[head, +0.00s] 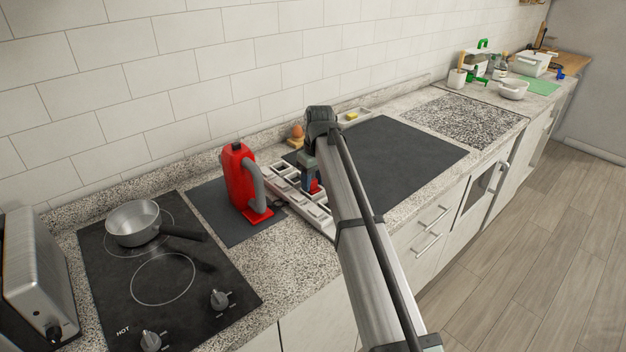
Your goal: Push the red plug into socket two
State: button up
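A white socket strip (290,197) with several rectangular openings lies on the counter, right of a red upright machine (240,180). I cannot read any socket numbers. My gripper (311,182) points down over the right side of the strip. A small red piece, which looks like the red plug (316,188), shows right at its fingertips. My arm and gripper hide part of the strip and most of the plug. At this size I cannot tell whether the fingers are closed on the plug or whether it sits in an opening.
A cooktop (165,275) with a saucepan (134,222) is at the left, beside a toaster (38,275). An egg-like item (297,131) and a tray with a yellow block (351,116) stand behind. The dark mat (400,155) at right is clear.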

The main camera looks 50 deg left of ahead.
aim_at(316, 191)
jog(key=c, duration=0.7)
jog(key=o, duration=1.1)
notch_tip(316, 191, up, 12)
jog(key=d, duration=0.1)
jog(key=shift+d, duration=0.25)
